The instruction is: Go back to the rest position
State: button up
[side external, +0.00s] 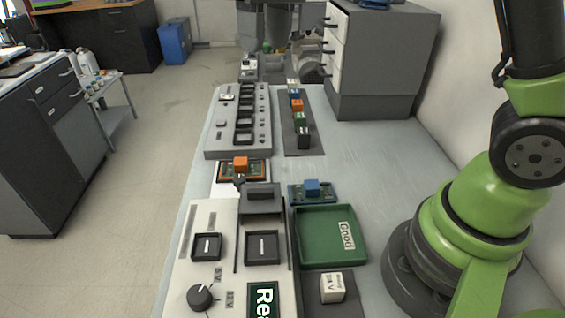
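My green and black arm stands at the right edge of the side external view and rises out of the top of the picture. My gripper is not in view, so its fingers and anything in them are hidden. On the bench, an orange block sits on an orange-rimmed board (229,172), and a blue block sits on a blue board (297,197). A green tray (325,250) labelled "Good" looks empty.
A grey control panel (190,262) with switches and a knob fills the front left. Behind are a slotted rack (211,142) and a dark strip (312,148) of coloured blocks. A white block (332,288) sits near my base. A grey drawer cabinet (388,60) stands behind.

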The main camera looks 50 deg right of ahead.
jog(key=s+d+r+m+t+y, duration=0.1)
jog(key=s+t, duration=0.6)
jog(key=s, duration=1.1)
jog(key=shift+d+r+m, duration=0.15)
jog(key=shift+d+m, duration=0.45)
jog(key=shift+m, duration=0.5)
